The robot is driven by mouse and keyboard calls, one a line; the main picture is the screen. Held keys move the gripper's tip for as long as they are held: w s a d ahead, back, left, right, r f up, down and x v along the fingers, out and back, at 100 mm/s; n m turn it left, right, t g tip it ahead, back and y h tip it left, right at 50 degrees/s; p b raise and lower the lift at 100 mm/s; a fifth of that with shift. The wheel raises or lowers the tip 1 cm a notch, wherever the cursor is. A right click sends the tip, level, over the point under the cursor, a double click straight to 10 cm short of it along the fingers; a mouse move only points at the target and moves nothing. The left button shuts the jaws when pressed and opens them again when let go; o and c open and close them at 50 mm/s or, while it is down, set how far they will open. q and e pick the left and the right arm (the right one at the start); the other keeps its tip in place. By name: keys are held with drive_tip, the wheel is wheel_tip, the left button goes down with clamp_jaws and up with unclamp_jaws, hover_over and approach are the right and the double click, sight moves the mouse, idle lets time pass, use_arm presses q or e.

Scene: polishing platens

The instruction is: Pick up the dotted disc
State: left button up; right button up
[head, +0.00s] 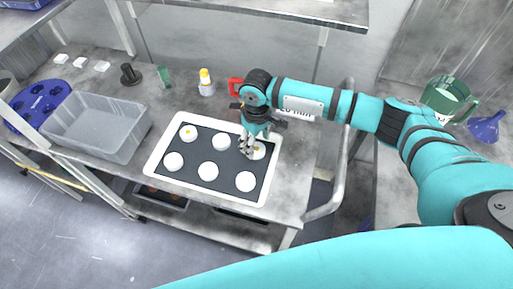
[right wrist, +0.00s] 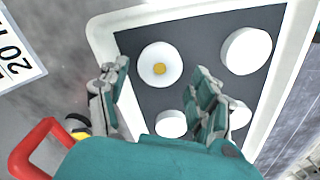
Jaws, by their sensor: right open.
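A white disc with a yellow-orange dot (right wrist: 160,65) lies at the back right corner of the dark mat, and it shows partly behind my fingers in the head view (head: 259,151). My right gripper (head: 247,151) points down over this corner. In the right wrist view its open fingers (right wrist: 161,72) stand on either side of the dotted disc, with nothing between them but the view of the disc. Their height above it is hard to tell. Another disc with a yellow dot (head: 188,132) lies at the back left of the mat. My left gripper is out of view.
Several plain white discs, such as one at the front right (head: 245,181), share the white-rimmed tray (head: 157,157). A clear grey bin (head: 92,138) stands left. A red object (right wrist: 30,145) and a yellow-capped bottle (head: 206,83) stand behind the tray.

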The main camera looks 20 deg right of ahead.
sight(257, 149)
wheel_tip(257, 149, down, 2)
drive_tip(key=shift+f, duration=0.5)
drive_tip(key=c, duration=1)
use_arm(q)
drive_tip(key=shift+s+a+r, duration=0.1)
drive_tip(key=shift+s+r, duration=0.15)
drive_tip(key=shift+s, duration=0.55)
use_arm(e)
drive_tip(key=shift+r, duration=0.15)
